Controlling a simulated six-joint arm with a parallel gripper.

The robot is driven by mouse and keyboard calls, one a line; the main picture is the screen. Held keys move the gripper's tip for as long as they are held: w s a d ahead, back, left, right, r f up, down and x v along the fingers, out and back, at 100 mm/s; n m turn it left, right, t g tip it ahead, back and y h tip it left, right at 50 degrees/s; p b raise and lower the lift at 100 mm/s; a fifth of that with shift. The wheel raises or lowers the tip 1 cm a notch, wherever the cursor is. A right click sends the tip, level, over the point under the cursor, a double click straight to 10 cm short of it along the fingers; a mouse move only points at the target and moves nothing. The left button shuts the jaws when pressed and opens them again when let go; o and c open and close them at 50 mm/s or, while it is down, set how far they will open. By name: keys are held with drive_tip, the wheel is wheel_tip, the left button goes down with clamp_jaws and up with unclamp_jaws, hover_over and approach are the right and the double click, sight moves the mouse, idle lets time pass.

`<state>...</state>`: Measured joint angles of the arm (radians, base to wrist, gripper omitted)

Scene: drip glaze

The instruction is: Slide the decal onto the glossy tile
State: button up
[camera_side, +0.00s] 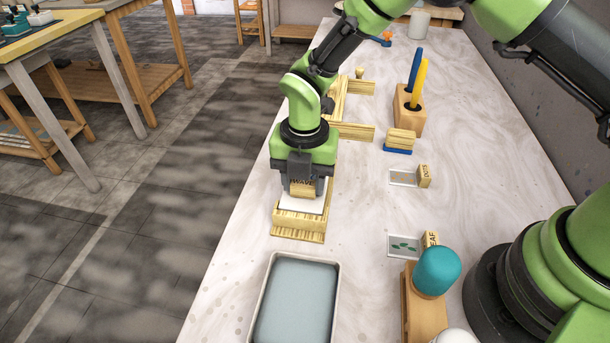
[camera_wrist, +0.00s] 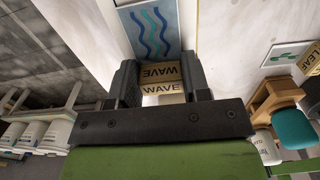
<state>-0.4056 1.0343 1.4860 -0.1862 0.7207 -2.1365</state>
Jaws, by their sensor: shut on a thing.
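My gripper (camera_side: 303,190) is shut on a small wooden block marked WAVE (camera_side: 302,189), low over the white tile. The block (camera_wrist: 162,77) also shows between the fingers in the wrist view. A light blue sheet with darker wavy lines, the wave decal (camera_wrist: 153,30), lies just beyond the block there. The white tile (camera_side: 315,206) sits on a wooden stand (camera_side: 298,224) and is partly hidden by my gripper. I cannot tell whether the decal touches the tile.
A tray of blue-grey liquid (camera_side: 295,300) lies in front of the stand. To the right are the leaf decal (camera_side: 403,245), the dots decal (camera_side: 403,178) and a teal-topped tool (camera_side: 437,271). A wooden pen block (camera_side: 408,112) and wooden frame (camera_side: 352,131) stand farther back.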

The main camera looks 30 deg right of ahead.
sight(300, 209)
drive_tip(key=shift+s+a, duration=1.3)
drive_tip(key=shift+r, duration=3.55)
